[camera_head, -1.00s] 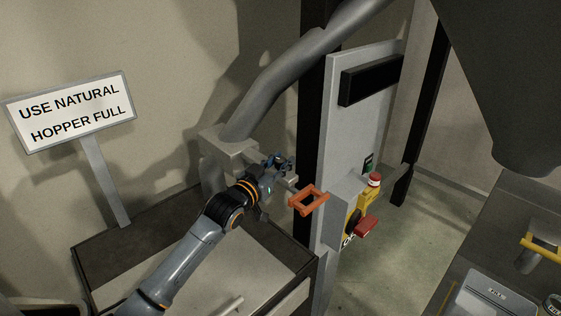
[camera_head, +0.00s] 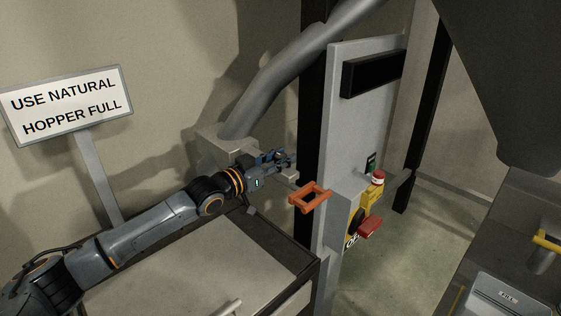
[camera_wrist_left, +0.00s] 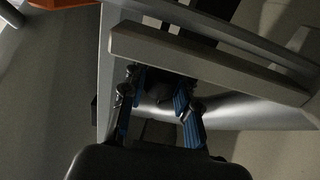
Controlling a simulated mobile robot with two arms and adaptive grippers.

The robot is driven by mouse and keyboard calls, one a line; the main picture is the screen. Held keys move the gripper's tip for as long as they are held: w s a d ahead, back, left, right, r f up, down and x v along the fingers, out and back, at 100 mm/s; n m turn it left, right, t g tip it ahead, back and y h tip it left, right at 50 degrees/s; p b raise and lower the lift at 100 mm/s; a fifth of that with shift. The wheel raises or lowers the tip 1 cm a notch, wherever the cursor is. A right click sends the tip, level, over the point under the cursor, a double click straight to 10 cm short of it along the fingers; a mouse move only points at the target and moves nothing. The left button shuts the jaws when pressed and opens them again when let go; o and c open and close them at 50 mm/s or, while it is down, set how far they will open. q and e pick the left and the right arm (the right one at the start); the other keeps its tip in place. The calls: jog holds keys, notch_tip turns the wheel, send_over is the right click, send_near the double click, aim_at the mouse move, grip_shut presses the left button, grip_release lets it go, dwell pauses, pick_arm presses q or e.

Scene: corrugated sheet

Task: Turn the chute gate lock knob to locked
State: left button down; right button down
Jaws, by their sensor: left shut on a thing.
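The grey chute gate housing (camera_head: 226,146) sits at the lower end of the slanted grey chute pipe (camera_head: 290,80). My left gripper (camera_head: 281,158) is at the right side of the housing. In the left wrist view, its blue-padded fingers (camera_wrist_left: 158,92) are closed around a small dark part, apparently the lock knob (camera_wrist_left: 159,84), just below a flat grey bar (camera_wrist_left: 205,64). The fingers hide most of the knob, and I cannot read its lock position. My right gripper is not in view.
An orange handle (camera_head: 309,198) sticks out just right of my left gripper. Beyond it stand a grey panel (camera_head: 352,130), a red button (camera_head: 377,178) and a red-handled switch (camera_head: 370,227). A sign (camera_head: 70,104) stands left. A cabinet (camera_head: 200,265) lies below the arm.

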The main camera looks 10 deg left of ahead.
aim_at(281, 154)
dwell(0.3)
pick_arm(q)
jog(key=c, duration=1)
grip_release()
jog(key=shift+r, duration=0.15)
notch_tip(281, 154, up, 10)
jog(key=shift+f, duration=0.1)
